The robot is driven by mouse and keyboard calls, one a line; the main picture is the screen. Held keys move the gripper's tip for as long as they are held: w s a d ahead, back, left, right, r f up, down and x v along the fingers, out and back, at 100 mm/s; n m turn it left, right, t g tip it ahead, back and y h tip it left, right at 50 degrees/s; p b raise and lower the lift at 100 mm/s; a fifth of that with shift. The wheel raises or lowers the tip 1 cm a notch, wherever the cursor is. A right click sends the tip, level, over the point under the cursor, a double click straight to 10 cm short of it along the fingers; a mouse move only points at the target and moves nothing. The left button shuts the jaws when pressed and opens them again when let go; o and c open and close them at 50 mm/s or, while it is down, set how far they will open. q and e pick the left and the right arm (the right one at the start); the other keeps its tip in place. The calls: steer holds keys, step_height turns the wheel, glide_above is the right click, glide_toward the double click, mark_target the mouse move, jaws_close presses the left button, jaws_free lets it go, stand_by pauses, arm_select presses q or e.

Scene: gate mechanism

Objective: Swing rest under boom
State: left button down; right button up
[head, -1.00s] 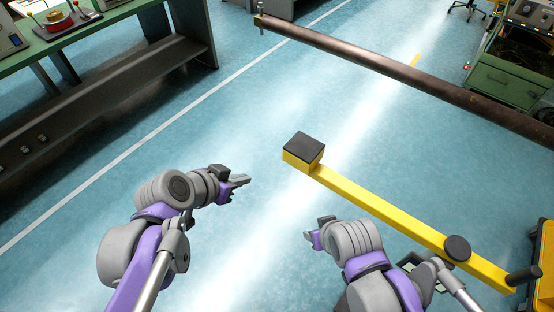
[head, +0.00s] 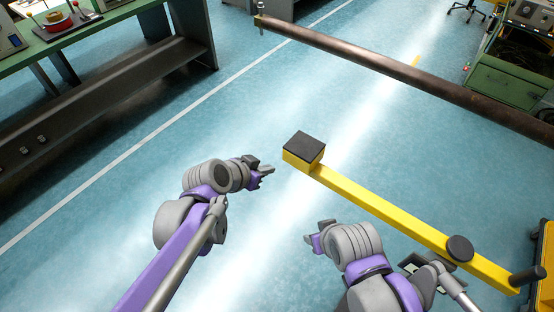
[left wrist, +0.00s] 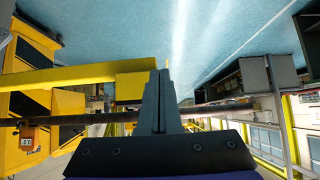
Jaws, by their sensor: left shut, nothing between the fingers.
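The rest is a yellow bar (head: 390,213) with a black-topped yellow block (head: 303,148) at its far left end. It runs down to the right to a dark round cap (head: 459,248). The boom is a long brown pole (head: 400,73) across the back, apart from the rest. My left gripper (head: 268,170) is shut and empty, just left of the block and a little short of it. In the left wrist view its fingers (left wrist: 160,100) overlap the block's end (left wrist: 133,86); contact cannot be told. My right gripper (head: 308,238) is below the bar; its fingers are too small to judge.
A green bench (head: 75,30) stands at the upper left. A green cabinet (head: 505,80) stands at the upper right. A yellow machine part (head: 543,265) is at the right edge. The blue floor between the block and the boom is clear.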

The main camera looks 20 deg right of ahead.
mark_target(284, 158)
arm_select(q)
steer(key=shift+w+d+f, duration=0.15)
steer(key=shift+w+d, duration=0.55)
steer(key=shift+d, duration=0.2)
steer(key=shift+w+d+f, duration=0.15)
steer(key=shift+w+d, duration=0.55)
steer(key=shift+d, duration=0.2)
steer(key=shift+d, duration=0.1)
